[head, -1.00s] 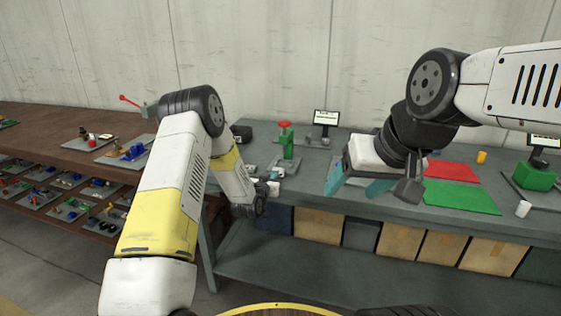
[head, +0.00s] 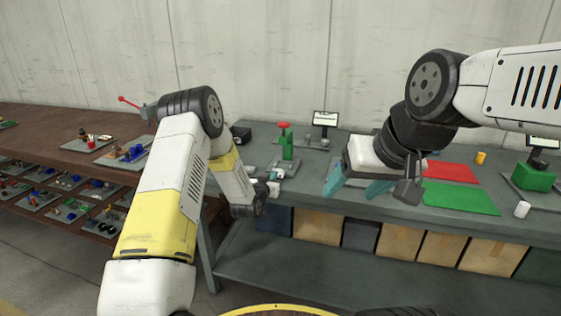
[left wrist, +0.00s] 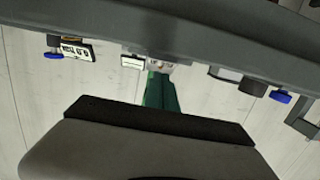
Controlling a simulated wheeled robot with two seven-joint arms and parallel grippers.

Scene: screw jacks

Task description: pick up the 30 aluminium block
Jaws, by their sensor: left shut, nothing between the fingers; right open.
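I cannot make out for certain which piece is the 30 aluminium block. Small pale grey pieces (head: 274,188) lie near the table's front edge, just right of my left wrist. In the left wrist view the teal fingers of my left gripper (left wrist: 160,90) are together, with nothing seen between them.
A green mat (head: 460,197) and a red mat (head: 452,171) lie on the table. A green stand with a red top (head: 286,140) and a small display (head: 325,118) stand behind. A white cylinder (head: 522,209) is at right. Boxes (head: 318,224) fill the space below.

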